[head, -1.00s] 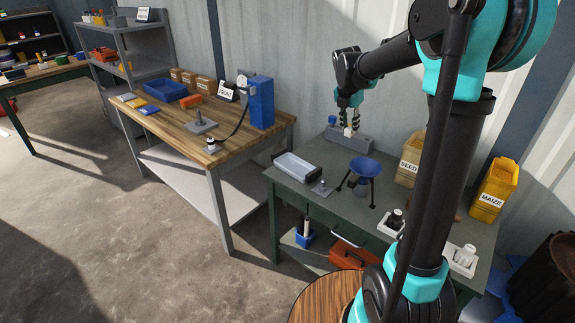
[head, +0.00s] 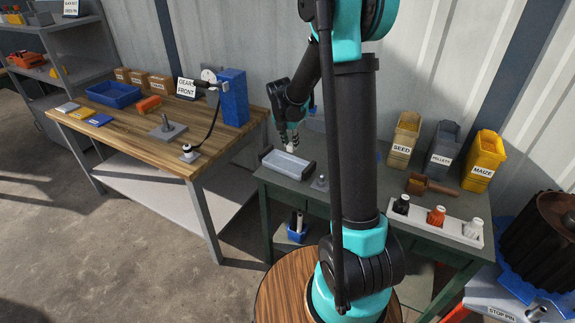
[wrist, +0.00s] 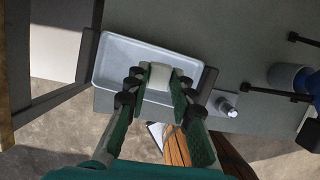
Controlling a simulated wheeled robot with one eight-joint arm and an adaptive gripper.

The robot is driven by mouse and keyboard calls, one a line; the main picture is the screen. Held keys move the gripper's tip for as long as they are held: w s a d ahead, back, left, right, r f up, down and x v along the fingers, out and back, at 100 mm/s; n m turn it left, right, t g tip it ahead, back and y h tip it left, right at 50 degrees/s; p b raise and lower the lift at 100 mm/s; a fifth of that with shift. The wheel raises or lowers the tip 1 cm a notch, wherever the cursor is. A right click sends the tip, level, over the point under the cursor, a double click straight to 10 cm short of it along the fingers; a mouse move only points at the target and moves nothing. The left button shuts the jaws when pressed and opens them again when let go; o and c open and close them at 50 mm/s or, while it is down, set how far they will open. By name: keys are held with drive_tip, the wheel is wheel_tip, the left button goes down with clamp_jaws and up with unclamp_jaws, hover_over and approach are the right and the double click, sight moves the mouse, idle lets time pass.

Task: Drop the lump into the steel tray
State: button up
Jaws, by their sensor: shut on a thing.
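The pale lump (wrist: 160,76) is pinched between the fingertips of my gripper (wrist: 155,84) in the wrist view. The steel tray (wrist: 118,56), a shallow rectangular pan with dark end handles, lies below them. The lump appears over the right middle part of the tray. In the head view my gripper (head: 291,143) points down over the back of the steel tray (head: 283,167) on the green bench. The lump shows there as a small pale spot. The gap between lump and tray is hard to judge.
A small plate with a metal knob (head: 320,184) stands just right of the tray. A blue funnel on a stand (wrist: 290,76) is further right, mostly behind my arm in the head view. SEED (head: 405,140), PELLETS (head: 442,147) and MAIZE (head: 484,160) bins line the bench back.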

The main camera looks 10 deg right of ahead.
drive_tip(key=shift+f, duration=1.9)
drive_tip(key=o, duration=1.1)
drive_tip(key=shift+r, duration=0.1)
drive_tip(key=v, duration=1.1)
drive_tip(key=shift+s+r, duration=0.15)
drive_tip(key=shift+r, duration=0.25)
